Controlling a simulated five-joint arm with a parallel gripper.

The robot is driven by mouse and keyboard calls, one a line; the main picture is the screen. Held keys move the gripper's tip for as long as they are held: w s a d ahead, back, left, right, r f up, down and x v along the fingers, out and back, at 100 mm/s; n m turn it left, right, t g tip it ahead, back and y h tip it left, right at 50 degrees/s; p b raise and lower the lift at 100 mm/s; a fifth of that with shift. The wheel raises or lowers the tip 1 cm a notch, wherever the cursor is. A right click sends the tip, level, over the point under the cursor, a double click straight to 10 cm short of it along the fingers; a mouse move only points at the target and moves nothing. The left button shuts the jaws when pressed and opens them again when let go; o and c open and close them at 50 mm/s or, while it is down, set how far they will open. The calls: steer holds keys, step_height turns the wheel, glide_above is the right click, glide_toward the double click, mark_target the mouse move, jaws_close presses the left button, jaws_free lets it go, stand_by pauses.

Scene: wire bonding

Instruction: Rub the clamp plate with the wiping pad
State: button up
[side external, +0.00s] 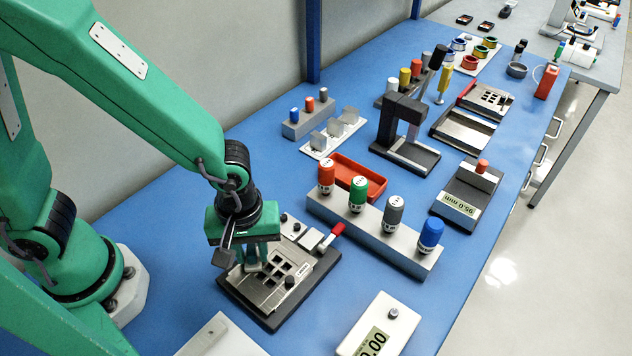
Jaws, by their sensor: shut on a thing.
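The clamp plate (297,263) is a flat metal plate with several rectangular windows, on a dark base in the lower middle of the side view. My gripper (252,262) points down over the left part of the plate. Its jaws are shut on a small pale thing low between the fingers, which I take to be the wiping pad (253,268). The pad is mostly hidden by the fingers, and I cannot tell whether it touches the plate.
A red-handled lever (331,235) and dark knobs stand by the plate. A grey rack (377,226) with red, green, grey and blue capped bottles is to the right, with a red tray (357,175) behind. A white display unit (380,327) is in front. Blue bench is bare at left rear.

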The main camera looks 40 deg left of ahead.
mark_target(242, 273)
steer(key=shift+s, duration=1.5)
steer(key=shift+w+f, duration=0.1)
steer(key=shift+w, duration=1.85)
steer(key=shift+r, duration=4.15)
steer(key=shift+f, duration=0.15)
